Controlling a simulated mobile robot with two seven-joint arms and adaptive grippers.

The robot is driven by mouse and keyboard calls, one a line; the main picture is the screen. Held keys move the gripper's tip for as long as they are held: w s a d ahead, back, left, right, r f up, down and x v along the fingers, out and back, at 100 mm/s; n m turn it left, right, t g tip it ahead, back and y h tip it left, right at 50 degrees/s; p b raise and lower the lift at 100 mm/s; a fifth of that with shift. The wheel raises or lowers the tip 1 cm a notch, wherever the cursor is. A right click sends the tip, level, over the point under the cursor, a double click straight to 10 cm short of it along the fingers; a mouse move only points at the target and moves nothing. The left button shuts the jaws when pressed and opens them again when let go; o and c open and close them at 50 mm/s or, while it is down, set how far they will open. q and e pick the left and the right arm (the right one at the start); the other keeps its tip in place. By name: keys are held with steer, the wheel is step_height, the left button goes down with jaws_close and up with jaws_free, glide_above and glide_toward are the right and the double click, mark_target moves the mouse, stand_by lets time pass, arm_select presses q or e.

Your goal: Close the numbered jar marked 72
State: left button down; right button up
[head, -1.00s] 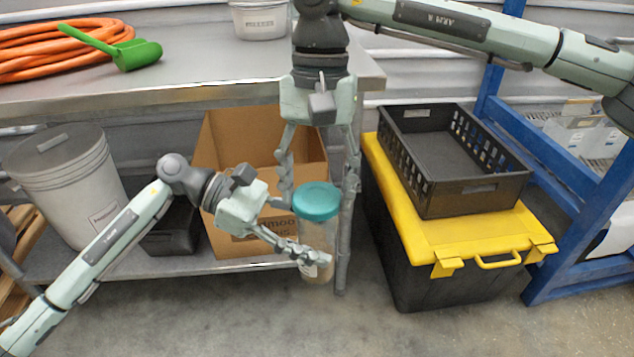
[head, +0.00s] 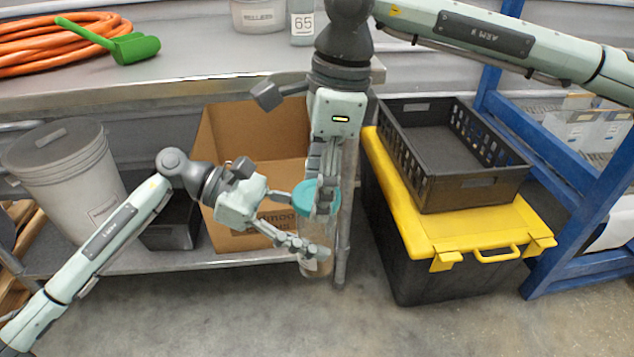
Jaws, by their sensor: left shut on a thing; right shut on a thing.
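A clear jar (head: 312,267) with a teal lid (head: 308,196) is upright in mid-air in front of the lower shelf. My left gripper (head: 312,250) is shut on the jar's body from the left. My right gripper (head: 323,200) reaches down from above and is shut on the teal lid, its fingers partly covering it. The lid sits at the jar's mouth; whether it is tight cannot be told. Part of a label shows on the jar, but its number is hidden by the fingers. Another jar (head: 302,24) labelled 65 stands on the upper table behind.
A cardboard box (head: 225,135) and a grey bucket (head: 62,175) stand on the lower shelf. A black crate (head: 470,195) rests on a yellow-lidded bin (head: 400,220) at right. An orange hose (head: 30,62), a green scoop (head: 135,48) and a white tub (head: 258,14) lie on the upper table (head: 200,68).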

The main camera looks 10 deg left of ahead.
steer(key=m, duration=0.4)
steer(key=shift+m+t, duration=0.4)
steer(key=m, duration=0.4)
steer(key=shift+s+m+t, duration=0.1)
steer(key=shift+m+t, duration=0.2)
steer(key=m, duration=0.4)
steer(key=shift+a+m+t+h, duration=0.1)
steer(key=shift+m+t+h, duration=0.2)
steer(key=shift+m+h, duration=0.1)
steer(key=m, duration=0.4)
steer(key=shift+h, duration=0.4)
steer(key=m, duration=0.5)
steer(key=shift+a+m+h, duration=0.1)
steer(key=shift+m+h, duration=0.2)
steer(key=m, duration=0.5)
steer(key=shift+h, duration=0.4)
steer(key=m, duration=0.5)
steer(key=shift+g, duration=0.4)
steer(key=m, duration=0.3)
steer(key=shift+m+g+h, duration=0.3)
steer(key=shift+m, duration=0.1)
